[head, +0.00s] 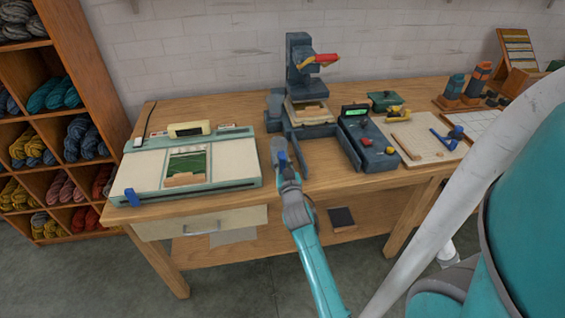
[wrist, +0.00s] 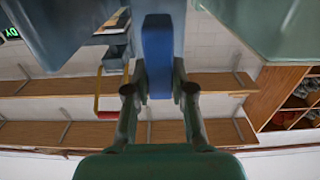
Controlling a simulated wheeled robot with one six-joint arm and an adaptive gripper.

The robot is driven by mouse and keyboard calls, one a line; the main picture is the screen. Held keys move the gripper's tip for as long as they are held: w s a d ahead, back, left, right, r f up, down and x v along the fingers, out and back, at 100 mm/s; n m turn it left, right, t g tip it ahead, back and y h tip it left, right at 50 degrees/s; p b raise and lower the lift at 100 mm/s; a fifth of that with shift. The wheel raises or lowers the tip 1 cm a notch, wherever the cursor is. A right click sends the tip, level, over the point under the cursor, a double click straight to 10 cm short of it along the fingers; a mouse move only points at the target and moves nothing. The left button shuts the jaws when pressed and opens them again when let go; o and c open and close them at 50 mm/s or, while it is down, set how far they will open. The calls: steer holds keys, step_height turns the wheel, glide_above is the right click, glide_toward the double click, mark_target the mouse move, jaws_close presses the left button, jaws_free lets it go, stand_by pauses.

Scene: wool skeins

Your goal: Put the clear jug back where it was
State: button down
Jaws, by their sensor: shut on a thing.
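I see no clear jug in either view. My gripper (head: 281,158) is over the front edge of the wooden workbench (head: 330,184), between the flat cream-and-green machine and the dark press. In the wrist view my gripper (wrist: 159,90) has its two fingers closed on a small blue block (wrist: 158,50). The blue block also shows as a small patch in the head view (head: 283,160). It looks held up clear of the bench top, but its lower end is hard to make out.
The cream-and-green machine (head: 135,172) lies left, with a blue piece (head: 132,197) at its front corner. The dark press (head: 300,75) with a red handle and its control box (head: 367,145) stand behind and right. A board with tools (head: 425,150) lies right. A yarn shelf (head: 95,60) stands far left.

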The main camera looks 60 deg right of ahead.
steer(key=c, duration=1)
jaws_free()
steer(key=shift+f, duration=0.1)
